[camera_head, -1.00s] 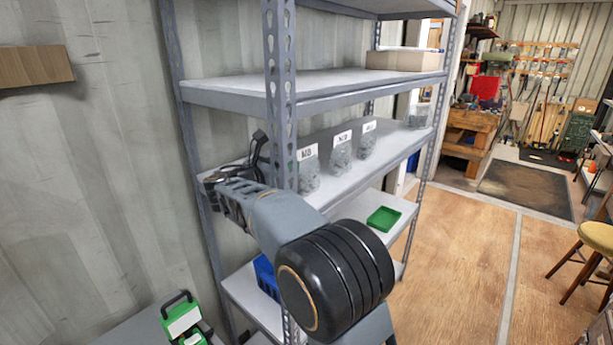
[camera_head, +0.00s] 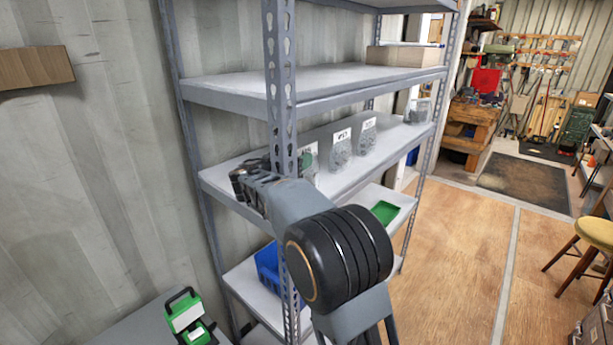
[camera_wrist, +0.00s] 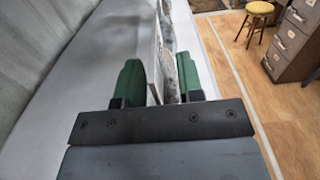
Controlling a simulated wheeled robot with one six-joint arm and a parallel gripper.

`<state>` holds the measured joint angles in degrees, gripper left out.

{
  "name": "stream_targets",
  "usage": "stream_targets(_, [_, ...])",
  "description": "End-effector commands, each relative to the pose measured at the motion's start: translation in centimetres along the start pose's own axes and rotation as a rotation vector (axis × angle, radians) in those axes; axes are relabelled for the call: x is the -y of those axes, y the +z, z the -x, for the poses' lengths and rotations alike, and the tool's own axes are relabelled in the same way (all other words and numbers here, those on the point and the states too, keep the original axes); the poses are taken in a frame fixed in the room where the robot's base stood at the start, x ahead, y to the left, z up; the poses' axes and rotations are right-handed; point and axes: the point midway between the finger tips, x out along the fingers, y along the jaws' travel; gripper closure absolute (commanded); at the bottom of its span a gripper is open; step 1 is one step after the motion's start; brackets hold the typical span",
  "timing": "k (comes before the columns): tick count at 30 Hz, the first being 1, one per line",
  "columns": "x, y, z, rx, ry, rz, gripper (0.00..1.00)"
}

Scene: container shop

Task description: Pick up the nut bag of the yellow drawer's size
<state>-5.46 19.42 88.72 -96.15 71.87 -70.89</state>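Three clear bags of grey nuts with white label cards stand in a row on the middle shelf in the head view. The nearest bag (camera_head: 313,168) is partly hidden by the shelf post and my gripper. The middle bag (camera_head: 341,154) and the far bag (camera_head: 367,138) are clear of my arm. The labels are too small to read surely. In the wrist view, my gripper (camera_wrist: 160,75) has its green fingers apart, one on each side of the nearest bag (camera_wrist: 170,72). A narrow gap shows beside the label. No yellow drawer is in view.
The shelf post (camera_head: 281,100) stands right beside my arm. The upper shelf (camera_head: 330,83) lies above the bags. A grey container (camera_head: 418,112) stands at the shelf's far end. A green tray (camera_head: 384,212) and a blue bin (camera_head: 268,262) are lower down.

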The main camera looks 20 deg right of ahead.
Motion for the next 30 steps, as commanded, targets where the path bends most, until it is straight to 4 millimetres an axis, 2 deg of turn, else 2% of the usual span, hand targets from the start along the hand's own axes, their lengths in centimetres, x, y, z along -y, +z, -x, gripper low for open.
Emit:
stream_targets(2, [0.00, 0.02, 0.01, 0.000, 0.000, 0.000, 0.73])
stream_targets(10, [0.01, 0.02, 0.02, 0.000, 0.000, 0.000, 0.99])
stream_targets(30, [0.02, 0.65, 0.01, 0.002, 0.000, -0.002, 1.00])
